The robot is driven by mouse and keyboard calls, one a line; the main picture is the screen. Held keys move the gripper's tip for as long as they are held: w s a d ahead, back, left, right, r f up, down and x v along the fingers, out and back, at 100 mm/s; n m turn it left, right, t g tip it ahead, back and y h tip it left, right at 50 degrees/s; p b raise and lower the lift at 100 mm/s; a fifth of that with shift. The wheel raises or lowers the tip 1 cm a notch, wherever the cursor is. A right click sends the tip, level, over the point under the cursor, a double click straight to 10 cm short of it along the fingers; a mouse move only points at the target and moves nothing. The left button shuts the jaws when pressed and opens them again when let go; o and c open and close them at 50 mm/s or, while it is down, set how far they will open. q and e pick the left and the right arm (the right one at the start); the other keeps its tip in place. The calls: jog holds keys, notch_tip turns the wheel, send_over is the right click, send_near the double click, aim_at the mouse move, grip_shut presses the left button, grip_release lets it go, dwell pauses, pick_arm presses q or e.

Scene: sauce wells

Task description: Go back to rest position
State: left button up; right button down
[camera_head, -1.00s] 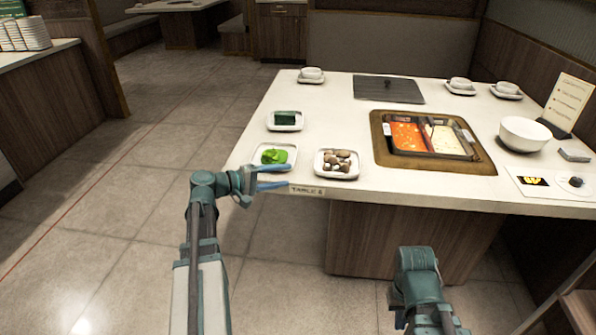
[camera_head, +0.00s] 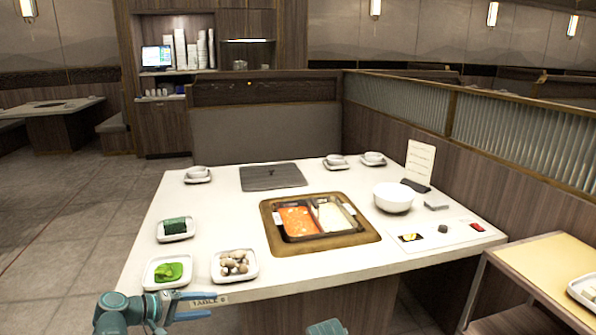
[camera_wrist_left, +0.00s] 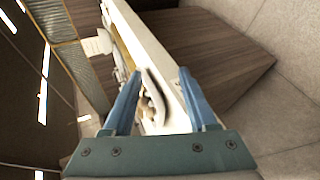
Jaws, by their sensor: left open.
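My left gripper (camera_head: 192,306) is at the lower left of the head view, in front of the table's near edge, by the table label. It is open with nothing between its fingers. In the left wrist view its two blue fingers (camera_wrist_left: 157,95) are spread apart, with the table edge and a plate of mushrooms beyond them. Part of my right arm (camera_head: 326,327) shows at the bottom of the head view; its gripper is out of frame.
The white table (camera_head: 180,252) holds a green vegetable plate (camera_head: 149,284), a mushroom plate (camera_head: 217,276), a two-part sauce pot (camera_head: 270,240) and a white bowl (camera_head: 394,198). A wooden side table (camera_head: 540,265) stands at right. Floor at left is clear.

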pick_arm(q)
jog(key=s+d+r+m+g+y+p, duration=0.4)
jog(key=s+d+m+y+p, duration=0.1)
jog(key=s+d+p, duration=0.3)
jog(key=s+d+r+m+g+y+p, duration=0.4)
jog(key=s+d+m+y+p, duration=0.2)
jog(key=s+d+p, duration=0.2)
jog(key=d+p, duration=0.2)
jog(key=d, duration=0.2)
jog(key=shift+s+d+r, duration=0.2)
jog(key=shift+d+r, duration=0.05)
jog(key=shift+d, duration=0.15)
pick_arm(e)
notch_tip(320, 180, up, 21)
